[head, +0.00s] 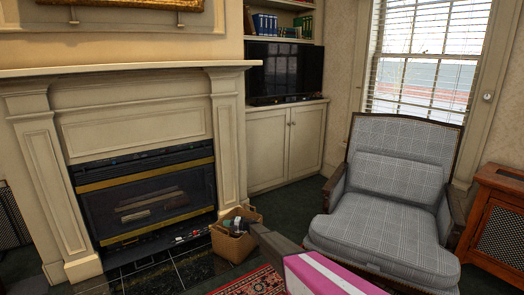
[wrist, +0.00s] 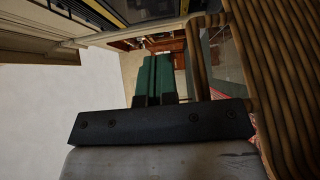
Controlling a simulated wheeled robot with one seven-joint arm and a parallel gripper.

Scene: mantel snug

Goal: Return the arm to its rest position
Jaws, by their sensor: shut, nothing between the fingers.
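My gripper (wrist: 158,60) shows in the wrist view as two green fingers pressed together, beyond a dark bar with screws. The fingers are shut and nothing shows between them. Brown woven wicker (wrist: 272,70) fills the right side of the wrist view, close beside the fingers; I cannot tell whether they touch. In the head view, a grey and pink arm part of mine (head: 325,274) reaches in from the bottom edge, its grey end near the basket. The fingers cannot be made out in the head view.
A wicker basket (head: 232,244) holding several small items stands on the floor by the fireplace (head: 148,200). A grey checked armchair (head: 385,215) stands at the right, beside a wooden radiator cover (head: 495,225). A red patterned rug (head: 250,283) lies in front.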

